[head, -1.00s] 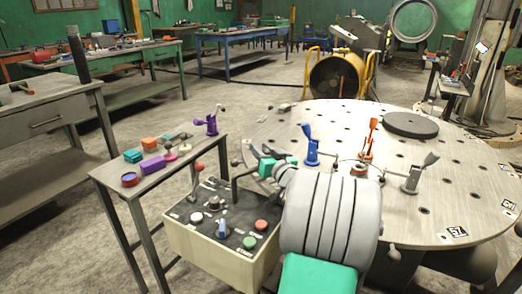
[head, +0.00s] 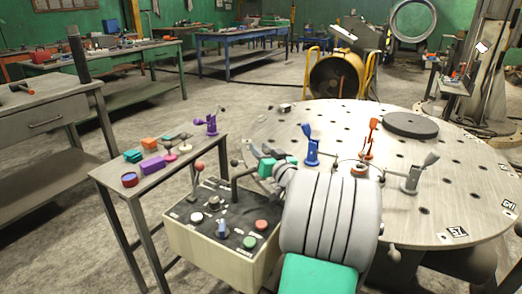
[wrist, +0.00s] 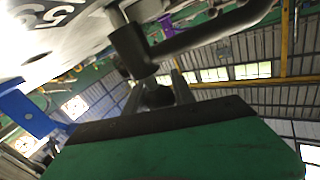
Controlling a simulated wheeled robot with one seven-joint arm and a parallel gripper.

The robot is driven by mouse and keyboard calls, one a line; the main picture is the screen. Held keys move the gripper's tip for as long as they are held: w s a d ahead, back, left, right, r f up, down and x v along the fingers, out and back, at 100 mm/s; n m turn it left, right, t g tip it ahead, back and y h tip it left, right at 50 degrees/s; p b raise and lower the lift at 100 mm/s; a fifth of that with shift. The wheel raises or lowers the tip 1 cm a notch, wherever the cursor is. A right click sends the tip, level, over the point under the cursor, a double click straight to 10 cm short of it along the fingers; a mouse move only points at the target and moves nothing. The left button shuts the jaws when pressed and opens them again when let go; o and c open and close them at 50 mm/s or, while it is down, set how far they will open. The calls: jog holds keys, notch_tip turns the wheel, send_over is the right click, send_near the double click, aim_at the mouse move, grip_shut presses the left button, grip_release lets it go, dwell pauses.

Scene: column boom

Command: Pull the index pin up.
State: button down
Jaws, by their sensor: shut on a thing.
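The index pin appears in the wrist view as an upright dark post with a rounded knob (wrist: 158,96). The knob sits between the two grey fingers of my gripper (wrist: 165,92), which are shut on it. In the head view my gripper (head: 264,158) is at the left edge of the round table (head: 440,190), beside the control box. My own wrist links hide much of the area, and the pin cannot be made out clearly there. How far the pin is raised cannot be told.
A control box (head: 205,243) with buttons and levers stands just left of my gripper. Blue (head: 310,147), orange (head: 370,140) and grey (head: 415,172) clamp-like pieces stand on the table. A dark disc (head: 410,125) lies behind them. A side table (head: 110,177) holds small coloured parts.

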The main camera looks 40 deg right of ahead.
jog(key=shift+r+p, duration=0.5)
jog(key=shift+r, duration=1.35)
jog(key=c, duration=1.1)
grip_release()
jog(key=shift+o, duration=0.2)
jog(key=shift+f, duration=0.1)
jog(key=v, duration=0.7)
jog(key=shift+s, duration=0.4)
